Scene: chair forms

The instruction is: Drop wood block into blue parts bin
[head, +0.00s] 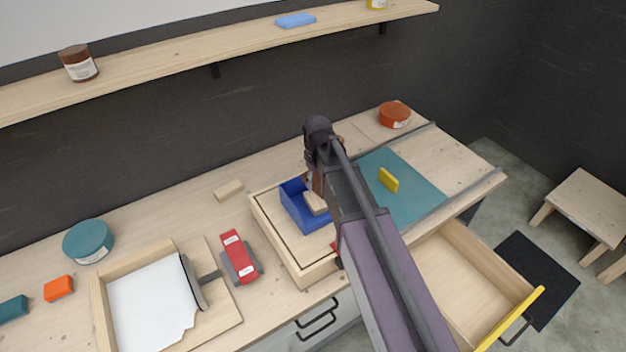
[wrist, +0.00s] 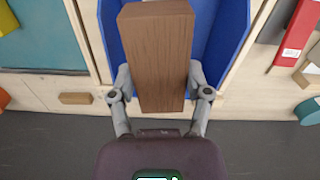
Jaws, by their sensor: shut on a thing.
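The wood block (wrist: 160,60) is between the fingers of my gripper (wrist: 160,82) in the wrist view, its long brown face toward the camera. The blue parts bin (wrist: 230,35) shows behind it on both sides. In the head view the bin (head: 297,207) stands in a shallow wooden tray (head: 267,226). The held block (head: 316,203) appears over or within the bin's right part; I cannot tell whether it touches the bin. My arm hides the bin's right side and most of the gripper.
Another wooden block (head: 228,190) lies behind the tray. A red and grey object (head: 238,256) stands left of it. A teal mat (head: 420,198) with a yellow piece (head: 388,179) lies right. An open drawer (head: 465,285) juts out at front right. A shelf (head: 200,53) runs above.

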